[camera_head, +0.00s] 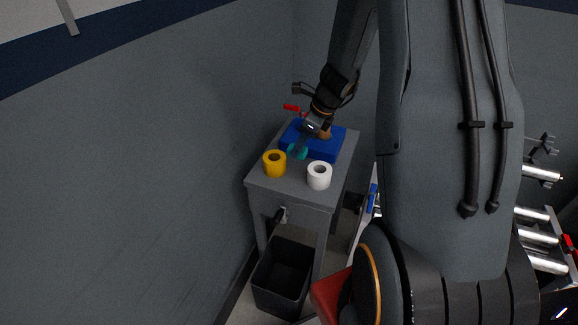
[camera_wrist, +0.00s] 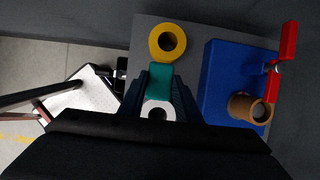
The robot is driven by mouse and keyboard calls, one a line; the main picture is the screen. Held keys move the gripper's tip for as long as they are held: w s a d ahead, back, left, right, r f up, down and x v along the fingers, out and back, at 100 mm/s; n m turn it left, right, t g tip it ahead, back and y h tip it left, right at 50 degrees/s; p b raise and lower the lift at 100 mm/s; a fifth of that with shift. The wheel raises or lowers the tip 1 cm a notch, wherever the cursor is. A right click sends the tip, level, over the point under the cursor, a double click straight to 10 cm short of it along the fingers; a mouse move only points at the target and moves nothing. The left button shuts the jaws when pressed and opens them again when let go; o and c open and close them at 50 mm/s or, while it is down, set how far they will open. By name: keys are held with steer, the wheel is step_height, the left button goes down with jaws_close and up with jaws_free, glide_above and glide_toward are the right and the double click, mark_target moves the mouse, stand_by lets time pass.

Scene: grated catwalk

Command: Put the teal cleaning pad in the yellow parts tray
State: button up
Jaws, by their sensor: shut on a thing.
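The teal cleaning pad (camera_wrist: 160,76) is between the fingers of my gripper (camera_wrist: 160,92) in the wrist view. My gripper is shut on it. In the head view, the pad (camera_head: 297,152) shows below my gripper (camera_head: 303,143), over the grey table by the front left edge of a blue tray-like block (camera_head: 328,148). Whether the pad touches the table, I cannot tell. A yellow ring-shaped roll (camera_head: 275,164) stands at the table's left front, and in the wrist view the roll (camera_wrist: 167,42) is just beyond the pad.
A white roll (camera_head: 319,176) stands on the grey table (camera_head: 292,189) near its front edge. A brown cup-like thing (camera_wrist: 250,108) and a red-handled part (camera_wrist: 286,48) are at the blue block. A dark bin (camera_head: 283,277) stands below. The wall is close on the left.

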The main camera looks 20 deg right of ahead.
mark_target(299, 156)
steer(key=f, duration=0.5)
steer(key=shift+w, duration=0.25)
steer(key=shift+f, duration=2.4)
steer(key=shift+f, duration=0.15)
steer(key=o, duration=1)
